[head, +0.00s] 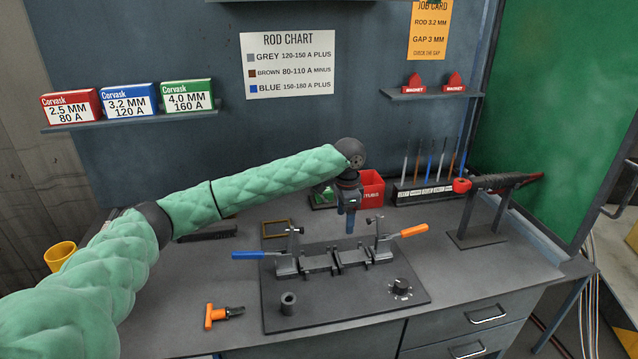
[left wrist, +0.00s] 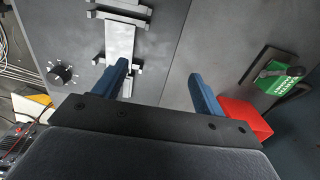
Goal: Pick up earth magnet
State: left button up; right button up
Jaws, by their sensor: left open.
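Two red arrow-shaped blocks marked MAGNET, a left one (head: 414,84) and a right one (head: 454,83), sit on the upper right wall shelf. My left gripper (head: 349,222) points down above the rear of the bench. Its blue fingers (left wrist: 158,75) are apart and empty. My right gripper is not in view.
A clamp fixture (head: 335,260) with blue and orange handles stands on a dark plate. A red box (head: 372,188) is behind my gripper. A rod rack (head: 422,192) and a torch stand (head: 478,235) are to the right. An orange-handled tool (head: 216,316) lies front left.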

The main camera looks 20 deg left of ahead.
aim_at(328, 193)
jog(key=i+j, duration=0.7)
